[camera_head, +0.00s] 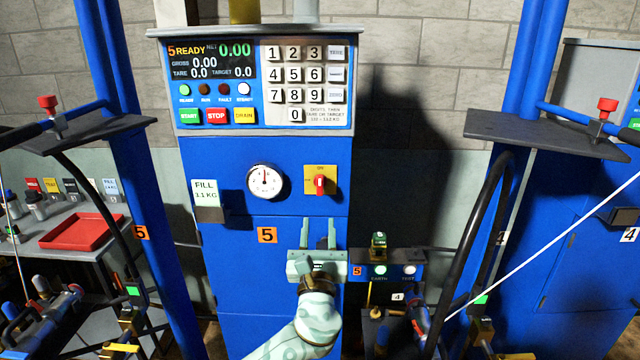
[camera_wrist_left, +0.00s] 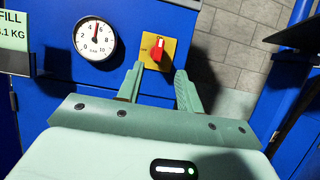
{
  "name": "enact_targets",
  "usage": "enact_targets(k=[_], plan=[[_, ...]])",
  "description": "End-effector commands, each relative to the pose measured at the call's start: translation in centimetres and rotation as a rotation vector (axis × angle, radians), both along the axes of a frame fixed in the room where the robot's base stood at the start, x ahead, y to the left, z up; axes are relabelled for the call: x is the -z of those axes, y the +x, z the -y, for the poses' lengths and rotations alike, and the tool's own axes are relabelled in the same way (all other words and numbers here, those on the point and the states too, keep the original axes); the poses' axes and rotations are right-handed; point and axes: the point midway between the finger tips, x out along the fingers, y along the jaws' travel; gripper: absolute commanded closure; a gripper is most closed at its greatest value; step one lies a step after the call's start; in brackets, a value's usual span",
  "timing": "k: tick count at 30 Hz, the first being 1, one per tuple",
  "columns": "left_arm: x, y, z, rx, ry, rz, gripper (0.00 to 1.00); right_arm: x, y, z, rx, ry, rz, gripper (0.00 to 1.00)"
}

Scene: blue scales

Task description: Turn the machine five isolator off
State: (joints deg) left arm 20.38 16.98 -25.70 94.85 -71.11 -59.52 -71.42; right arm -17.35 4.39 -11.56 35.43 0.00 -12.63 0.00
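The machine five isolator is a red rotary handle (camera_head: 319,184) on a yellow plate (camera_head: 311,172), set in the blue front of the machine marked 5. The handle stands about upright, in line with small lettering at the plate's top; the lettering is too small to read surely. In the left wrist view the red handle (camera_wrist_left: 157,49) is just beyond the fingertips. My left gripper (camera_head: 318,226) is open and empty, below the isolator in the head view, fingers pointing up toward it. In the wrist view its fingertips (camera_wrist_left: 160,70) are spread below and either side of the handle, apparently not touching it.
A round gauge (camera_head: 265,181) and a fill card (camera_head: 207,194) are left of the isolator. The keypad panel (camera_head: 262,85) is above. A small box with EARTH and TEST lights (camera_head: 390,271) is at lower right. Black hoses (camera_head: 474,235) hang at right.

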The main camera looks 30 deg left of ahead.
Motion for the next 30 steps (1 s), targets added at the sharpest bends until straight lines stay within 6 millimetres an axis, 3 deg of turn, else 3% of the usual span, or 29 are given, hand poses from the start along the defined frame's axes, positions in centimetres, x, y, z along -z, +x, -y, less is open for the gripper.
enact_targets(k=[9,15,21,29,30], plan=[[-3.1,6.9,-3.4,-0.001,-0.001,0.001,0.64,0.6,0.1,0.4,0.001,-0.005,0.001,0.64],[-4.3,9.9,-4.7,0.001,-0.002,-0.002,0.64,1.1,0.1,0.4,0.001,-0.006,-0.001,0.64],[-4.9,11.0,-5.3,0.002,-0.003,-0.003,0.64,1.3,0.0,0.4,0.001,-0.006,-0.001,0.64],[-5.0,11.1,-5.4,0.002,-0.004,-0.003,0.64,1.2,0.1,0.4,0.001,-0.005,-0.002,0.64],[-5.0,11.1,-5.4,0.002,-0.004,-0.003,0.75,1.2,0.1,0.4,0.000,-0.005,-0.002,0.64]])
